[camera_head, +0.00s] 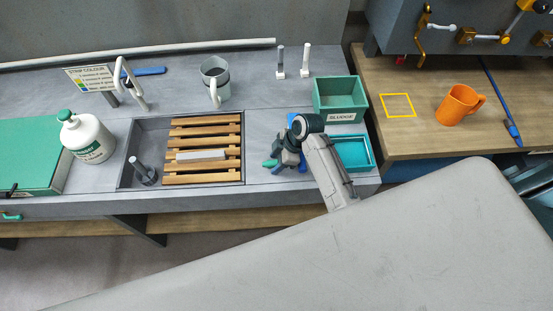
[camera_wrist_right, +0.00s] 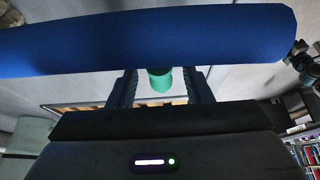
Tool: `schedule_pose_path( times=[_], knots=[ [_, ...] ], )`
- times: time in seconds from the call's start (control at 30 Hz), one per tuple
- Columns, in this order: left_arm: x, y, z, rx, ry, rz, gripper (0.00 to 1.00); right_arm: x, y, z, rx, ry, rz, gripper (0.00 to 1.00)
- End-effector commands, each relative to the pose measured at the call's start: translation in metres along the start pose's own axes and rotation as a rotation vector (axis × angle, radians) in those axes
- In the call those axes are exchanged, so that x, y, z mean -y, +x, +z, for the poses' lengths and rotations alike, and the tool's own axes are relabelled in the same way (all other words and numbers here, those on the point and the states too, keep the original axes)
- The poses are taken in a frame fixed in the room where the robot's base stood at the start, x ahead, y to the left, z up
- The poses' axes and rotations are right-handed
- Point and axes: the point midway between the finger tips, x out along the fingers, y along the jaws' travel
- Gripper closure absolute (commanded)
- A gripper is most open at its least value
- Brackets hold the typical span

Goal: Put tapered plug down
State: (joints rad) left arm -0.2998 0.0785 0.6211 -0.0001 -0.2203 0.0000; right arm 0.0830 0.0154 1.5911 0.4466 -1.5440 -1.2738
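The tapered plug (camera_head: 269,163) is green and shows at the tip of my right gripper (camera_head: 280,158), low over the grey counter between the slatted basin and the teal tray. In the right wrist view the green plug (camera_wrist_right: 160,80) sits centred between the two dark fingers (camera_wrist_right: 161,88), which stand close together and appear shut on it. A thick blue bar (camera_wrist_right: 150,40) crosses that view and hides the fingertips and part of the plug. I cannot tell whether the plug touches the counter. My left gripper is not in view.
The basin with wooden slats (camera_head: 202,118) lies left of my gripper. The green SLUDGE bin (camera_head: 338,98) and a smaller teal tray (camera_head: 353,153) stand right. A grey mug (camera_head: 214,80), a white bottle (camera_head: 86,138) and an orange mug (camera_head: 458,105) stand farther off.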

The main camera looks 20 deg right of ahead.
Motion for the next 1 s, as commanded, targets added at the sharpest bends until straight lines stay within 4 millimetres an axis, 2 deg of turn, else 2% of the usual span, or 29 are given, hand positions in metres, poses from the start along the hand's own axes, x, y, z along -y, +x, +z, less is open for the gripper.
schedule_pose_path(
  times=[0.37, 0.47, 0.8, 1.0],
  knots=[
    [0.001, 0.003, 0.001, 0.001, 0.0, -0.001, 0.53, -0.001, -0.006, 0.0, 0.0, -0.001, 0.002, 0.55],
    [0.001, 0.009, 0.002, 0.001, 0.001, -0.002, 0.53, -0.001, -0.019, 0.001, 0.001, -0.002, 0.005, 0.55],
    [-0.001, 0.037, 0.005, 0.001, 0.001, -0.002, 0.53, -0.001, -0.09, 0.001, 0.002, -0.004, 0.005, 0.55],
    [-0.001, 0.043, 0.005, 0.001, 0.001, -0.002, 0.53, -0.001, -0.116, 0.0, 0.0, -0.002, 0.003, 0.55]
  ],
)
